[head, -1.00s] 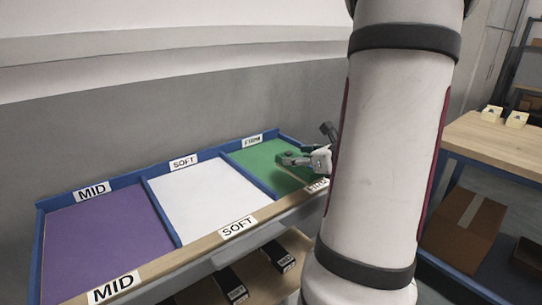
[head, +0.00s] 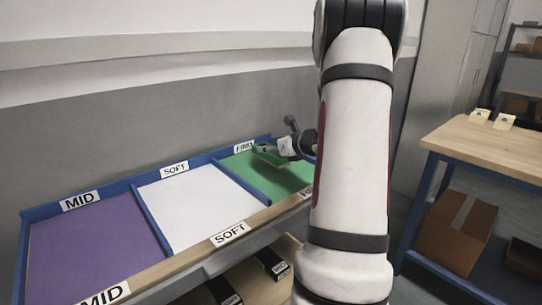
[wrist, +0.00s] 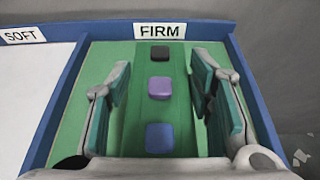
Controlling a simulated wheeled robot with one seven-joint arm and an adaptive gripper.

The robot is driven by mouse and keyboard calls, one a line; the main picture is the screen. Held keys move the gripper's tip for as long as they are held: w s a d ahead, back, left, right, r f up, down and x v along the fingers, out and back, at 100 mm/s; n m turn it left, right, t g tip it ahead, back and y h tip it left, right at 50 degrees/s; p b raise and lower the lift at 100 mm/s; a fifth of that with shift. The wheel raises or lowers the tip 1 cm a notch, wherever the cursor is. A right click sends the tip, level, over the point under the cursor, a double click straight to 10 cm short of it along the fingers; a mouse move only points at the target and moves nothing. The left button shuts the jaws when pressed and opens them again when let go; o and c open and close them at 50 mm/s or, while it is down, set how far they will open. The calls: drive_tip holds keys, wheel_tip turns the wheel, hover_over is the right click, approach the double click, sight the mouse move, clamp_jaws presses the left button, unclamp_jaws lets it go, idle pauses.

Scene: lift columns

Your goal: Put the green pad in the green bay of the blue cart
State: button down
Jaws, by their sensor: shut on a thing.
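The green pad (wrist: 185,120) is a darker green strip with black, purple and blue squares on it. My gripper (wrist: 160,88) is shut on it, with a teal-lined finger at each side. In the head view the pad (head: 268,158) shows at my gripper (head: 276,149), above the green bay (head: 300,182) of the blue cart (head: 128,192). The green bay (wrist: 98,62) lies around and under the pad in the wrist view, with a FIRM label (wrist: 160,31) at its far edge. I cannot tell whether the pad touches the bay floor.
Left of the green bay are a white SOFT bay (head: 195,205) and a purple MID bay (head: 90,250), split by blue dividers. Dark boxes (head: 272,263) sit on a lower shelf. A wooden table (head: 485,140) stands at right, with a cardboard box (head: 456,232) below it.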

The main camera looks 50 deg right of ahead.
drive_tip(key=shift+f, duration=1.3)
drive_tip(key=shift+f+b, duration=0.1)
drive_tip(key=shift+b, duration=0.25)
drive_tip(key=shift+f, duration=0.1)
drive_tip(key=c, duration=0.8)
unclamp_jaws()
drive_tip(key=shift+o, duration=0.2)
